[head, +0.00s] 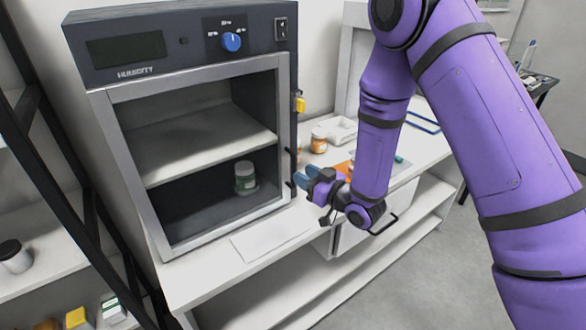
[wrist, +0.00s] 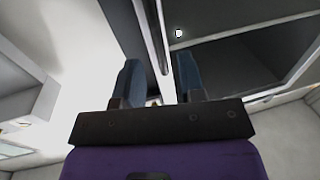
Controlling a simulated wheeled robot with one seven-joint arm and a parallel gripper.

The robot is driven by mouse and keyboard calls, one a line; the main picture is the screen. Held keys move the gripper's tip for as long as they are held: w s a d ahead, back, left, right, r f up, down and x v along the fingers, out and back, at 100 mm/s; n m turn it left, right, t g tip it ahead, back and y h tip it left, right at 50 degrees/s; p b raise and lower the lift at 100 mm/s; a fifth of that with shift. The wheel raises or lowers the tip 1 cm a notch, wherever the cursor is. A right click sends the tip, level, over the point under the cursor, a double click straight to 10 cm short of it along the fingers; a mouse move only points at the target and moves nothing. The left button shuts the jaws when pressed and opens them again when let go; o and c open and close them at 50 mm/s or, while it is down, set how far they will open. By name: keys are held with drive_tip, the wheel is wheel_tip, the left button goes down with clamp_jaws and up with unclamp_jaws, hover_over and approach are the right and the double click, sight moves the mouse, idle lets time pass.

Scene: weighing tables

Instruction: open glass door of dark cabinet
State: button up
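The dark cabinet (head: 185,70) stands on a white table, with a knob and a display on its top panel. Its glass door (head: 115,150) has a grey frame and looks closed. Through it I see a shelf and a jar (head: 245,178). A slim upright handle (wrist: 149,30) is at the door's right edge. My gripper (head: 306,179) is at the lower right edge of the door. In the wrist view its two blue fingers (wrist: 158,80) are apart, with the handle bar running between them. I cannot tell whether a finger touches the bar.
A yellow item (head: 300,104) is on the cabinet's right side. An orange jar (head: 318,140) and a white tray (head: 342,130) stand on the table behind my gripper. A black rack (head: 62,190) with jars and boxes is at the left. The floor (head: 430,270) at the lower right is clear.

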sight(293, 187)
drive_tip(key=shift+x, duration=2.4)
clamp_jaws()
